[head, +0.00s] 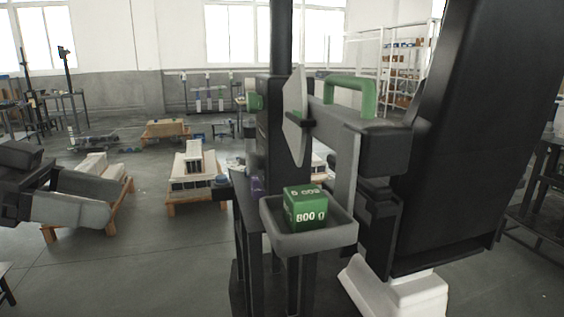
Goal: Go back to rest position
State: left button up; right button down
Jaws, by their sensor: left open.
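My left gripper (38,184) is at the left edge, dark and grey, partly cut off by the frame. It is open, with nothing seen between its fingers, and well apart from the lift column. The lift column (281,40) stands in the middle, with a green handle (352,84) on its carriage. A grey tray (312,242) on it holds a green weight (306,208) marked 800 g. A white rounded part at the bottom right may belong to my right arm; I cannot tell.
A large black upright body (475,130) fills the right side. Wooden pallets with pale blocks (194,158) stand on the floor behind. White shelving (402,60) is at the back right. The grey floor (150,270) at the lower left is mostly clear.

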pick_arm(q)
jog(key=w+d+f+n+t+y, duration=0.1)
jog(key=w+f+n+t+y, duration=0.3)
jog(key=f, duration=1)
jog(key=w+d+f+n+t+y, duration=0.1)
jog(key=w+f+n, duration=0.35)
jog(key=f, duration=0.95)
jog(key=s+f+n+y+p, duration=0.1)
jog(key=s+f+y, duration=0.4)
jog(key=s+f, duration=1.5)
jog(key=shift+d+n+t+y+p, duration=0.35)
jog(key=shift+n+t+y, duration=0.05)
jog(key=shift+n, duration=0.35)
pick_arm(e)
jog(key=shift+w+d+r, duration=0.15)
jog(key=shift+d+r, duration=0.15)
jog(key=shift+r, duration=0.5)
